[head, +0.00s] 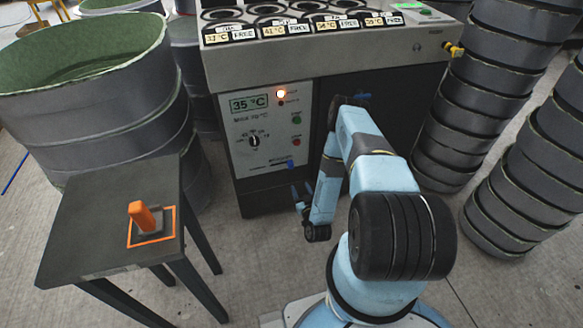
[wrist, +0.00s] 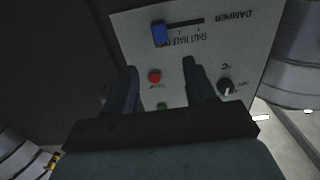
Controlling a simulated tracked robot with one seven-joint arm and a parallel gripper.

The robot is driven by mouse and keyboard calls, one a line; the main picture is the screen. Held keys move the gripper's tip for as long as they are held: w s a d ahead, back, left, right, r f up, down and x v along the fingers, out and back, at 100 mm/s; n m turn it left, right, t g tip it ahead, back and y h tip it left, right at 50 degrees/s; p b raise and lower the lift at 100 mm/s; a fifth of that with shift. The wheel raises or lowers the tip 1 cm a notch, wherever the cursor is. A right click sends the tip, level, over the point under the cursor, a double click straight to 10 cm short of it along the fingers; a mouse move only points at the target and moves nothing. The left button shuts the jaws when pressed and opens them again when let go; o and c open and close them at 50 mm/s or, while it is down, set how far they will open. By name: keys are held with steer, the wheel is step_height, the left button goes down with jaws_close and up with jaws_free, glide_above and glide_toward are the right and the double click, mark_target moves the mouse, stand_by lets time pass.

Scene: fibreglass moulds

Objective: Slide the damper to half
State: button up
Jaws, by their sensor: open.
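The damper is a short horizontal slot with a blue slider knob (head: 290,165) low on the white control panel, below the dial. In the wrist view, which shows the panel upside down, the blue knob (wrist: 159,34) sits at the left end of the slot, by small marks too blurred to read surely. My gripper (wrist: 160,70) is open and empty, its two fingers apart in front of the panel, with the red button between them in the picture. The knob is beyond the fingertips, apart from them. In the head view my gripper (head: 302,192) is low before the cabinet, partly hidden by my arm.
The panel also has a dial (head: 254,141), a green button (head: 297,120), a red button (head: 297,141) and a 35 °C display (head: 248,104). A dark table (head: 90,215) with an orange-handled object stands left. Stacked moulds (head: 480,90) stand right.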

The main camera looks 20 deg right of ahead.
mark_target(292, 166)
steer(key=w, duration=1.3)
steer(key=shift+w, duration=0.35)
steer(key=shift+c, duration=0.2)
jaws_close()
